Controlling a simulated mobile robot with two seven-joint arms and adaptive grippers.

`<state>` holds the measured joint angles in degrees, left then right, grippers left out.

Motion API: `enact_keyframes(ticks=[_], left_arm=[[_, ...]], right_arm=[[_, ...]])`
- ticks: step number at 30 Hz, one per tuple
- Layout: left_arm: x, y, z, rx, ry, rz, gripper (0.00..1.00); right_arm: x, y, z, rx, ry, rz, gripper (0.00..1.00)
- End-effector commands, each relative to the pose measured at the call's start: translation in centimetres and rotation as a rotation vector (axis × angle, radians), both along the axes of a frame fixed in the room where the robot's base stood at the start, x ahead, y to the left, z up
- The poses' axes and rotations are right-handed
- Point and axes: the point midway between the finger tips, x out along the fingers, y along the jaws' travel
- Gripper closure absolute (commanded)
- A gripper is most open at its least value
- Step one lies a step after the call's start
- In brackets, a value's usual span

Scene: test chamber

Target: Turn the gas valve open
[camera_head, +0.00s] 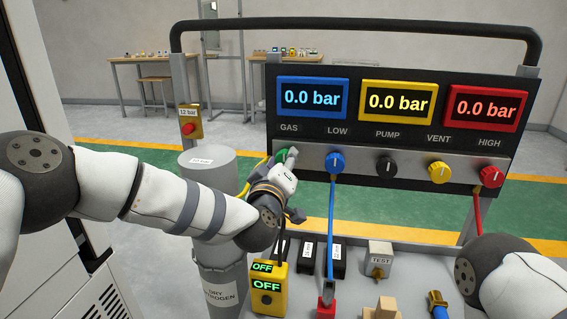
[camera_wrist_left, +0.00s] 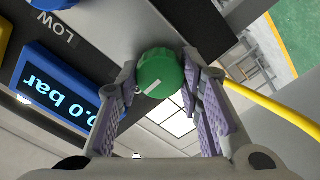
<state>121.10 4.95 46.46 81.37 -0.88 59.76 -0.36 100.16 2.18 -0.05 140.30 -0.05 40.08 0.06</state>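The gas valve is a green round knob (camera_head: 281,156) on the panel's grey strip, under the label GAS. In the left wrist view the green knob (camera_wrist_left: 160,73) sits between the two fingertips, with a white line running diagonally across its face. My left gripper (camera_wrist_left: 160,70) has one finger on each side of the knob, and both tips appear to touch its rim. In the head view my left gripper (camera_head: 290,163) hides much of the knob. My right arm shows at the lower right, but its gripper is out of view.
Blue (camera_head: 336,162), black (camera_head: 386,166), yellow (camera_head: 438,171) and red (camera_head: 490,176) knobs line the strip to the right. The blue display (camera_head: 313,98) reads 0.0 bar, as do the other two. A grey cylinder (camera_head: 208,163) stands behind my left arm. A blue hose (camera_head: 331,225) hangs near.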

Motion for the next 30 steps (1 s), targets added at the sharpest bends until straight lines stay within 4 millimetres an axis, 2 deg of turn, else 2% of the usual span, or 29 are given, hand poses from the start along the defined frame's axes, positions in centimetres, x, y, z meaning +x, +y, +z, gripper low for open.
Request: enact_keyframes(ticks=[8,14,30], left_arm=[[0.0,0.0,0.0,-0.028,0.006,0.0,0.94],[0.0,0.0,-0.1,-0.129,0.026,0.0,0.94],[0.0,0.0,-0.3,-0.618,0.125,0.0,0.94]], right_arm=[[0.0,0.0,0.0,0.0,0.001,0.0,0.6],[-0.2,0.0,-0.2,0.0,0.005,0.0,0.6],[-1.0,0.0,-1.1,0.0,0.034,0.001,0.6]])
